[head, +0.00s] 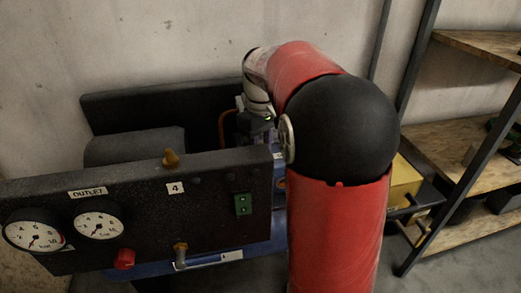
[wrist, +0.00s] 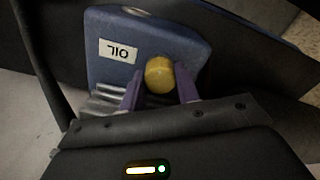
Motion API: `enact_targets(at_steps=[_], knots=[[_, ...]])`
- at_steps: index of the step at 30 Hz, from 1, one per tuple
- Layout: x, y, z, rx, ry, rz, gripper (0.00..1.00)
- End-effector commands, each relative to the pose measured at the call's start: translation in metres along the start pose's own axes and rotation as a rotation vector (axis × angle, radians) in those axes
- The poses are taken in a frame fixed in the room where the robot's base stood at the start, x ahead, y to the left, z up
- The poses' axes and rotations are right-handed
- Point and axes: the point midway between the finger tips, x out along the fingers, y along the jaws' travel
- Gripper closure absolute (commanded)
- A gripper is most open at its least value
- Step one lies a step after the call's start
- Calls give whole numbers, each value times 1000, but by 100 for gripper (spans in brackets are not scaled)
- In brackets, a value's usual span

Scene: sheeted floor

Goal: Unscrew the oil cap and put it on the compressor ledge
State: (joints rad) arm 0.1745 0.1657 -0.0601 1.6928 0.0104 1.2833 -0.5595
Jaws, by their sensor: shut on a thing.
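The yellow oil cap (wrist: 159,76) sits between my gripper's two purple fingers in the wrist view, against a blue block with a white label reading OIL (wrist: 119,51). My gripper (wrist: 158,90) is shut on the cap. I cannot tell whether the cap is still threaded in. In the head view the compressor (head: 140,210) has a dark front panel and a blue body below. The gripper and cap are hidden there behind my red and black arm. I cannot tell which surface is the ledge.
A wall stands close behind. Wooden shelves (head: 465,150) on dark posts are at the right, with a yellow box (head: 405,182) near them.

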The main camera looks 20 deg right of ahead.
Motion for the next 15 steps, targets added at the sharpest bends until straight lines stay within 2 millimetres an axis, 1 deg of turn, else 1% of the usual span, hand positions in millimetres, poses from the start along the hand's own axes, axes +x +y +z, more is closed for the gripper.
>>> enact_targets(at_steps=[1,2,3,5,8,15], knots=[[0,0,0,0,0,0,90],[0,0,0,0,0,0,94],[0,0,0,-3,0,0,96],[0,0,0,-29,0,0,96],[0,0,0,-145,0,1,96],[0,0,0,-537,0,3,96]])
